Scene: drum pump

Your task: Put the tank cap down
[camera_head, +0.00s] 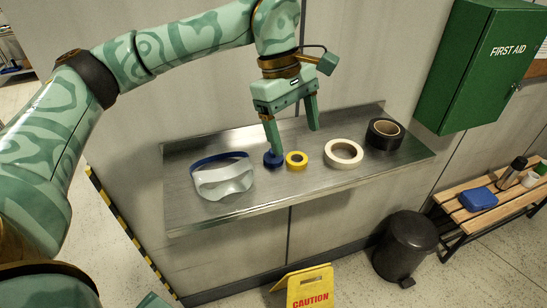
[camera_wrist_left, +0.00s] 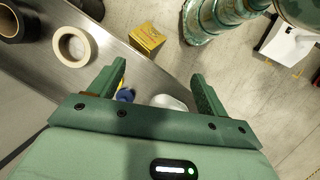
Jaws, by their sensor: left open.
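The tank cap, which I take to be the small dark blue round piece (camera_head: 273,160), rests on the steel shelf (camera_head: 235,212) between the goggles and a yellow roll. My left gripper (camera_head: 294,140) is open above the shelf. One fingertip overlaps the blue piece in the head view; the other is out to the right and farther back. I cannot tell whether that fingertip touches it. In the left wrist view the blue piece (camera_wrist_left: 126,95) shows partly, beside one finger of the open gripper (camera_wrist_left: 160,88), with nothing held. My right gripper is not in view.
Clear goggles (camera_head: 224,180) lie left on the shelf. A yellow roll (camera_head: 296,166), a white roll (camera_head: 357,162) and a black roll (camera_head: 397,134) are to the right. The shelf's front strip is bare. A bin (camera_head: 405,245) and caution sign (camera_head: 308,289) stand below.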

